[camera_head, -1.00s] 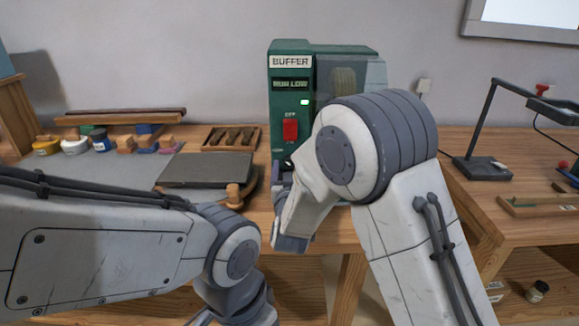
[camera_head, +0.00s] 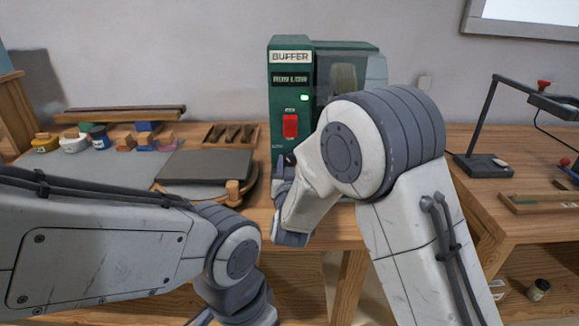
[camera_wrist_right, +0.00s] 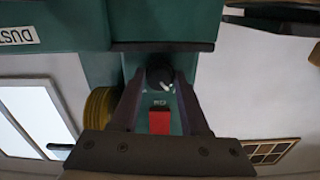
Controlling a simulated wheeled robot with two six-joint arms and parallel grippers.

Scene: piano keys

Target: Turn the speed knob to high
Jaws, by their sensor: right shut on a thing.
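The green buffer machine (camera_head: 290,88) stands on the bench with a lit green light and a display that appears to read RUN LOW. Its red switch (camera_head: 291,125) is on the front; it also shows in the right wrist view (camera_wrist_right: 159,122). The black speed knob (camera_wrist_right: 160,76) has a white pointer mark and sits between the fingertips of my right gripper (camera_wrist_right: 161,80), which is shut on it. In the head view my right wrist hides most of the knob area. My left arm reaches in from the left, and its gripper is out of view.
A dark flat plate (camera_head: 205,164) lies on the bench left of the buffer, with a tool tray (camera_head: 230,134) behind it. Paint jars (camera_head: 74,141) and blocks stand farther left. A desk lamp (camera_head: 482,163) stands at the right.

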